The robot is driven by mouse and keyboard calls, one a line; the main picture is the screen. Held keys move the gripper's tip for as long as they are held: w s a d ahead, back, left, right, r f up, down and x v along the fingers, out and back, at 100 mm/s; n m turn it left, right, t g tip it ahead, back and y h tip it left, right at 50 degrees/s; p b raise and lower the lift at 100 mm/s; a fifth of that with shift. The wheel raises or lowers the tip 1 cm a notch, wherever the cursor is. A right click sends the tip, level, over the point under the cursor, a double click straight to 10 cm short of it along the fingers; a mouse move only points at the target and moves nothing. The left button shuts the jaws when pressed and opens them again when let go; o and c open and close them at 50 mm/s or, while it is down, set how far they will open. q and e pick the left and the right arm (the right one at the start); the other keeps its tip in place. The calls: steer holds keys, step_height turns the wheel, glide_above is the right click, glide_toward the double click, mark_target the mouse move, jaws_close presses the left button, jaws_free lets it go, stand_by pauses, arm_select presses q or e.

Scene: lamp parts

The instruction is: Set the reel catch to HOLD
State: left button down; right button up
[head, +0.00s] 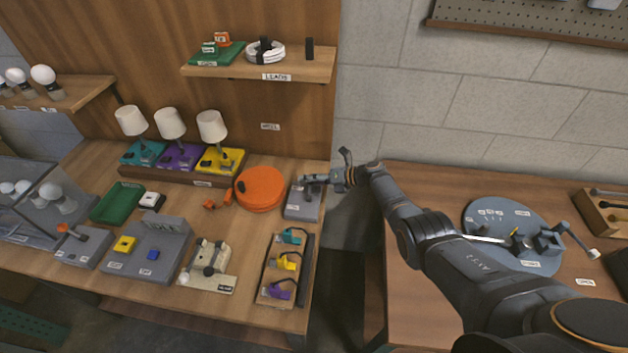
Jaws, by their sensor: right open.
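An orange reel (260,189) lies flat on the left bench near its right end. A grey box (302,205) stands just right of the reel, with a dark part on its top that may be the catch lever. My right gripper (326,178) reaches in from the right over the bench's right edge, at the top of the grey box. It is open. At this size I cannot tell whether it touches the box, nor read the catch's setting. My left gripper is not in view.
A small orange piece (216,202) lies left of the reel. Three lamps on coloured bases stand behind it, the nearest base yellow (221,161). A rack (285,265) of coloured parts stands in front. A gap separates this bench from the right bench (430,300).

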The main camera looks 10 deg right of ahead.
steer(key=v, duration=1.2)
